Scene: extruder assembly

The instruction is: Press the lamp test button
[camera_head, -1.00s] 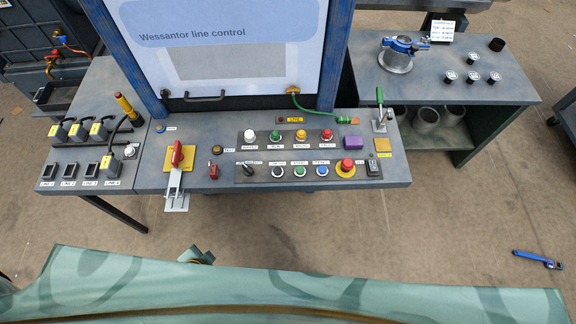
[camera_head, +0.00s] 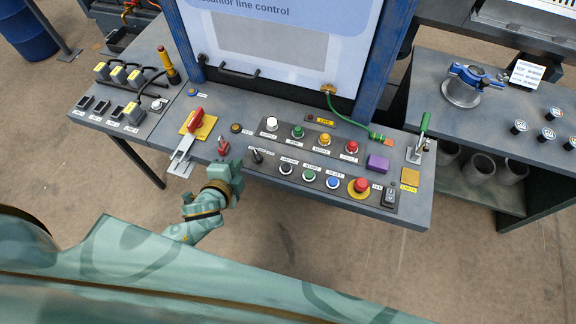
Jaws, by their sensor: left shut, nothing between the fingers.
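The control desk (camera_head: 421,209) carries a dark button panel. Its lower row has a selector lever (camera_head: 257,155), a dark button (camera_head: 286,168), a green button (camera_head: 309,175), a blue button (camera_head: 333,182) and a red mushroom button (camera_head: 361,185) on yellow. The labels are too small to tell which one is the lamp test. My left gripper (camera_head: 238,164) is shut and empty at the desk's front edge, below the lever. My right gripper is out of view.
A red-handled switch (camera_head: 196,119) on yellow and a small red switch (camera_head: 223,146) stand left of the panel. A purple block (camera_head: 377,163) and a green-handled lever (camera_head: 422,133) are at the right. Clear floor lies in front.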

